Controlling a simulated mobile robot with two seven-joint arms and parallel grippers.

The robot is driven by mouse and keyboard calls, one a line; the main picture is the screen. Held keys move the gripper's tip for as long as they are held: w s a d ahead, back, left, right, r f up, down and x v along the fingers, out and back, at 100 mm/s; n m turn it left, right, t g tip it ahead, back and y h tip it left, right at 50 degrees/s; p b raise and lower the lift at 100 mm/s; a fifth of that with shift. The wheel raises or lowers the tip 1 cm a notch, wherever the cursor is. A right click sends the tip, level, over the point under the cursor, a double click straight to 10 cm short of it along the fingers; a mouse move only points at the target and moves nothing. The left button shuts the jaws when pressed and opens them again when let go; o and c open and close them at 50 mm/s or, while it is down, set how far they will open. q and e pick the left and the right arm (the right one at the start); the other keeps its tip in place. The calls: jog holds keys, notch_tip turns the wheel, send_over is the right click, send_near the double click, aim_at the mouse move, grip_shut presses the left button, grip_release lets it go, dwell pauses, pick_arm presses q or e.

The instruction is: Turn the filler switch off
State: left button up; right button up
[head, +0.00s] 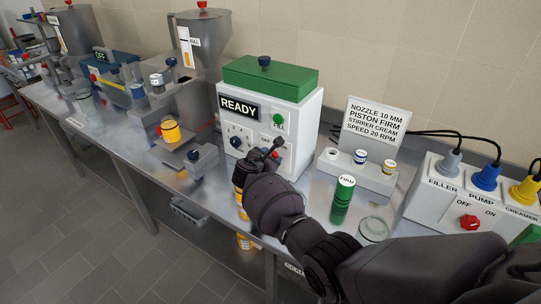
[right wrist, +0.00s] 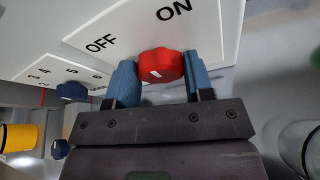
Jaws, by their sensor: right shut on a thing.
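The white filler machine (head: 312,118) stands on the steel bench with a green lid; its display reads READY and a green FILL button (head: 278,119) is on its front. Its red switch knob (right wrist: 158,62) sits on a white plate marked OFF and ON in the right wrist view. A short white mark shows on the knob; which label it points to is unclear. My right gripper (right wrist: 161,80) has its blue fingers on either side of the knob, shut on it. In the head view my right gripper (head: 268,153) is at the machine's front and hides the knob. My left gripper is out of view.
A blue dial (right wrist: 72,90) is close by on the panel. A green FIRM cylinder (head: 342,200) and a glass jar (head: 373,230) stand near my right arm. A box (head: 440,200) with another red OFF/ON knob (head: 469,222) and coloured plugs is at right.

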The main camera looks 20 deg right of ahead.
jog(key=shift+n+g, duration=0.3)
jog(key=shift+n, duration=0.1)
jog(key=o, duration=0.9)
jog(key=v, duration=1)
jog(key=shift+s+a, duration=0.25)
jog(key=shift+a, duration=0.1)
